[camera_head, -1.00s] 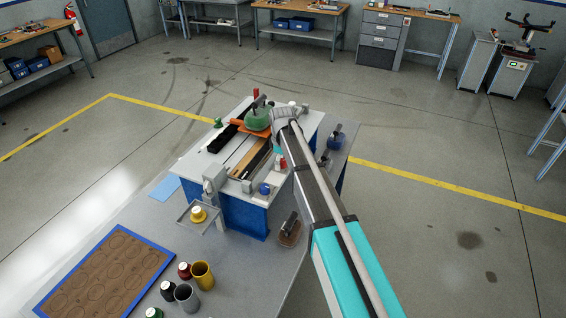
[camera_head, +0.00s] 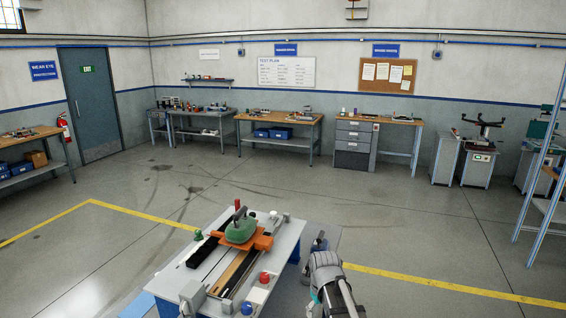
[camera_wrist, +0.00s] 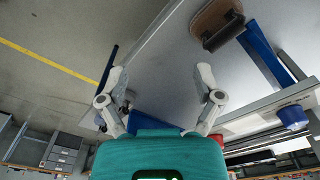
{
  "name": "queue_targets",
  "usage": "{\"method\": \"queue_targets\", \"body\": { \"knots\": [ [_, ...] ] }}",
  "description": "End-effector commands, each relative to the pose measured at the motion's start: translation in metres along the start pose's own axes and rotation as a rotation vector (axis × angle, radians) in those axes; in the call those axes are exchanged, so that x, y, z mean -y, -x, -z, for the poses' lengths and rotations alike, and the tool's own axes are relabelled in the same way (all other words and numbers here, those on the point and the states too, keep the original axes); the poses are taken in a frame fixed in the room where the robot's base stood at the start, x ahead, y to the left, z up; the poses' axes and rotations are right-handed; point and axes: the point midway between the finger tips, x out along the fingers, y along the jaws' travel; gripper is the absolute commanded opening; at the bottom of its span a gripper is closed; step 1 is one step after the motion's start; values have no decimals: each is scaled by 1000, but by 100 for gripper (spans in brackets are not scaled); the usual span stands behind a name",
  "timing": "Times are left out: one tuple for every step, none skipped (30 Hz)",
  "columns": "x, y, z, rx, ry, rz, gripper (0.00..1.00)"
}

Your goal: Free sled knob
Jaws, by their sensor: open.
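An orange sled (camera_head: 262,243) with a rounded green body (camera_head: 240,230) on top sits across the rails of the test rig (camera_head: 205,250) in the head view. A small red knob (camera_head: 237,205) stands up behind the green body. I cannot tell which knob is the sled's. My gripper (camera_wrist: 160,80) is open and empty in the wrist view, its two fingers spread wide apart. Part of the rig with a blue knob (camera_wrist: 293,117) shows at the right of the wrist view.
A red button (camera_head: 264,277) and a blue knob (camera_head: 247,308) are on the rig's near side. A brown block with a black handle (camera_wrist: 218,22) lies at the top of the wrist view. Workbenches line the back wall. Open floor lies between.

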Motion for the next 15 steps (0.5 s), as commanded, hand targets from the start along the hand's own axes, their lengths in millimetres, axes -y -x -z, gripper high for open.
{"method": "queue_targets", "body": {
  "knots": [
    [-4,1,-23,-3,-60,-2,84],
    [-6,1,-31,-5,-95,-2,84],
    [-8,2,-41,-7,-138,-3,84],
    [-10,2,-48,-9,-169,-4,84],
    [-12,2,-55,-10,-199,-5,84],
    [-14,3,-64,-12,-236,-6,84],
    [-15,3,-71,-14,-266,-7,84],
    [-17,4,-78,-16,-292,-7,84],
    [-18,4,-86,-18,-328,-8,84],
    [-19,4,-92,-19,-354,-8,84],
    [-20,4,-99,-21,-381,-9,84],
    [-21,5,-108,-23,-416,-10,84],
    [-22,-2,-103,-21,-411,-9,84],
    [-21,-6,-102,-18,-408,-8,84],
    [-21,-10,-103,-14,-407,-8,84]
  ]
}}
